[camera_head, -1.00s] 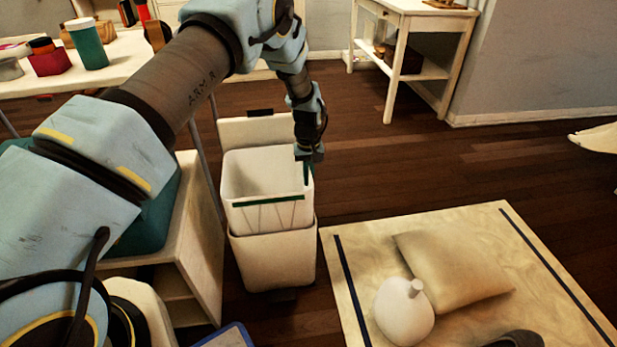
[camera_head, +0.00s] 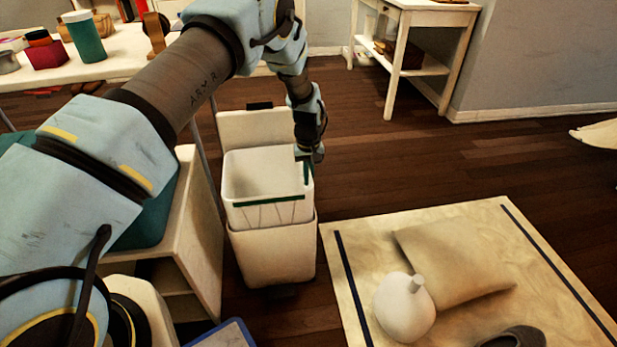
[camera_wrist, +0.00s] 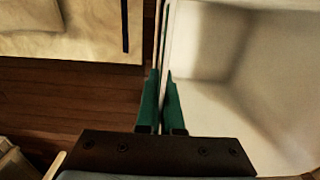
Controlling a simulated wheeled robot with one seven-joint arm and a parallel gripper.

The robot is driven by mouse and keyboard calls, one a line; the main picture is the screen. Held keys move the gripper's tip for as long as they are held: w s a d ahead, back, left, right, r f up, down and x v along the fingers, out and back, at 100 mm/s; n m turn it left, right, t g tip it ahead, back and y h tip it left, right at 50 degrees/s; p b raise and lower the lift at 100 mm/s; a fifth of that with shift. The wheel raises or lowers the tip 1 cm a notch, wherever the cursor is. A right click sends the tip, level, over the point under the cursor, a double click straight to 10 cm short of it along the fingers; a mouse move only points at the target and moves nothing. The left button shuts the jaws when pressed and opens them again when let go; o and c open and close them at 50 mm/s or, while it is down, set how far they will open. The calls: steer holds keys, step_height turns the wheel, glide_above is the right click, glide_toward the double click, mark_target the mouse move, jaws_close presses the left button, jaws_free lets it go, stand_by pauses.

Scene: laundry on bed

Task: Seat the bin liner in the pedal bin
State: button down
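The white bin liner (camera_head: 262,213), an open-topped tub with a green stripe on its front, stands partly inside the cream pedal bin (camera_head: 273,258), its upper part rising above the bin's rim. The bin's lid (camera_head: 250,125) is raised behind it. My gripper (camera_head: 306,168) is at the liner's right wall. In the wrist view, the green fingers of my gripper (camera_wrist: 160,85) are shut on the thin wall of the liner (camera_wrist: 215,60), whose empty inside shows on the right. The liner's lower part is hidden in the bin.
A wooden shelf unit (camera_head: 205,235) stands close at the bin's left. A pale rug (camera_head: 365,245) with a cushion (camera_head: 458,262), a white vase (camera_head: 404,307) and a dark shoe (camera_head: 515,338) lies at the right. Bare floor (camera_head: 390,170) shows behind the rug.

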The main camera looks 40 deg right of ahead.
mark_target(308, 188)
steer(key=shift+f+b, duration=1.5)
steer(key=shift+f, duration=0.95)
steer(key=c, duration=1)
jaws_free()
steer(key=shift+r, duration=0.1)
step_height(308, 188, up, 11)
steer(key=shift+f+p, duration=0.2)
steer(key=shift+p, duration=0.4)
steer(key=shift+s, duration=0.15)
